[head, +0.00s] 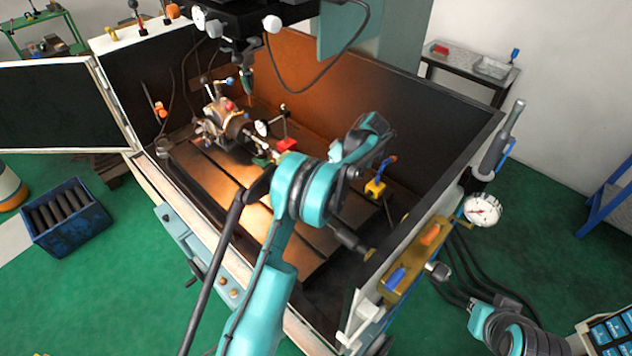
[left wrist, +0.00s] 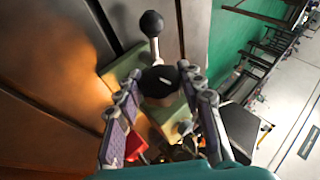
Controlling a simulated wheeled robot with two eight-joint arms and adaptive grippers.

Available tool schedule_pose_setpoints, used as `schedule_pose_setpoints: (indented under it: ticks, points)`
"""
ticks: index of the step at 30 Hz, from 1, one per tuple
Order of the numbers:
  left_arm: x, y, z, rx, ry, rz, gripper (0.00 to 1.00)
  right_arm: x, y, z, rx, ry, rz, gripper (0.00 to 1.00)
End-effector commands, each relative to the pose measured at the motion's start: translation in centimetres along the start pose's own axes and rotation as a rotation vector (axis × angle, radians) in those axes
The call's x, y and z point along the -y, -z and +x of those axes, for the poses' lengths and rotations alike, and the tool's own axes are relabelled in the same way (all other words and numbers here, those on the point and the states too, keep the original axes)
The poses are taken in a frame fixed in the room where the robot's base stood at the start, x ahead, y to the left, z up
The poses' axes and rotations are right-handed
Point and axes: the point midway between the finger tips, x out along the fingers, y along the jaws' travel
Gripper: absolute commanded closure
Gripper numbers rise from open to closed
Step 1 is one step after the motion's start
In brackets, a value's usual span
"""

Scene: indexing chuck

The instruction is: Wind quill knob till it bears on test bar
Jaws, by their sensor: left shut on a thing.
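The quill knob (left wrist: 158,82) is a dark round knob on a pale green tailstock (left wrist: 172,115). My left gripper (left wrist: 156,80) has one finger on each side of the knob and is shut on it. A lever with a black ball (left wrist: 152,24) stands up beyond the knob. In the head view a bit of the pale green tailstock (head: 263,160) shows, while my teal left arm hides the knob and fingers. The test bar (head: 254,144) points from the chuck (head: 236,124) toward the tailstock. Whether they touch is too small to tell. My right gripper's fingers are not seen.
A dial gauge (head: 262,128) and a red base (head: 287,145) stand close to the bar. A yellow base (head: 375,187) sits right of my arm. The slotted table (head: 215,175) is walled by a dark enclosure, with bare table at front left.

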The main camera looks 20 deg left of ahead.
Motion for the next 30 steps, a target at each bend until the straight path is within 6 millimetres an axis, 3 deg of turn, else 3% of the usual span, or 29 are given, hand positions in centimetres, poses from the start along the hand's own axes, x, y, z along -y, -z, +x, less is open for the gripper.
schedule_pose_setpoints:
  ticks: [16, 17, 19, 30]
  points:
    - [-0.1, -0.18, 0.13, 0.004, 0.023, 0.012, 0.91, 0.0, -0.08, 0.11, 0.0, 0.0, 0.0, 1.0]
    - [-0.1, -0.18, 0.13, 0.004, 0.023, 0.012, 0.57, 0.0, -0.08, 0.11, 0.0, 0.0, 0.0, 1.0]
    - [-0.09, -0.16, 0.12, 0.004, 0.023, 0.011, 0.4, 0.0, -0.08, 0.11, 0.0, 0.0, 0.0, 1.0]
    - [0.26, 0.1, -0.34, 0.001, 0.023, 0.01, 0.4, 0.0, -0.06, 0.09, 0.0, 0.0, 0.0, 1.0]
